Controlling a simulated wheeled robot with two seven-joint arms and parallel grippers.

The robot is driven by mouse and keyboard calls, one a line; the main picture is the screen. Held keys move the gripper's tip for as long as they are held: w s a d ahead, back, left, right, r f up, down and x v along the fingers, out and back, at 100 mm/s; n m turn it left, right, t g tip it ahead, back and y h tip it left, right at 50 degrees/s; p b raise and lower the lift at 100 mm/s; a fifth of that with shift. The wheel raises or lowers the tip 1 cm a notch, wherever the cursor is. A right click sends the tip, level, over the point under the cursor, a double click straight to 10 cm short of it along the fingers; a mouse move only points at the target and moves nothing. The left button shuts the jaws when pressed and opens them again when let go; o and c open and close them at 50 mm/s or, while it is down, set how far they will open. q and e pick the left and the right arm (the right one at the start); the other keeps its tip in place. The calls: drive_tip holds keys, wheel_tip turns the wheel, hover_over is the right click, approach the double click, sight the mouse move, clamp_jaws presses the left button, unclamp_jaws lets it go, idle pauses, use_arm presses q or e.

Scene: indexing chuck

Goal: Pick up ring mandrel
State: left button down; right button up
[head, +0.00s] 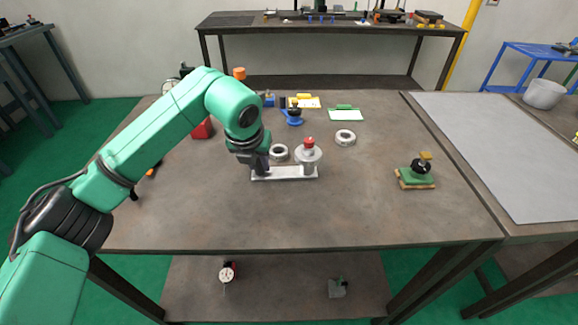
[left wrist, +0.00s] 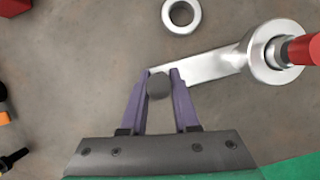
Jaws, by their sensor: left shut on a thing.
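A silver bar (head: 288,174) lies on the table, with a round silver body (head: 308,159) at its right end. A red-topped piece (head: 309,142) stands upright in that body and may be the ring mandrel; I cannot tell for sure. In the left wrist view its red part (left wrist: 300,50) is at the right edge, apart from my gripper. My left gripper (head: 261,170) is at the bar's left end. Its purple fingers (left wrist: 160,78) are shut on a dark grey round knob (left wrist: 159,87) by that end of the bar (left wrist: 205,66). My right gripper is not in view.
A loose silver ring (head: 279,152) lies behind the bar, another (head: 345,138) to the back right. A green block with a dark knob (head: 416,174) sits at the right. A red box (head: 202,129) is partly behind my arm. The front of the table is clear.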

use_arm(q)
drive_tip(key=shift+w+r, duration=0.1)
drive_tip(key=shift+r, duration=0.1)
idle(0.3)
wheel_tip(320, 180, up, 20)
drive_tip(key=shift+f, duration=0.15)
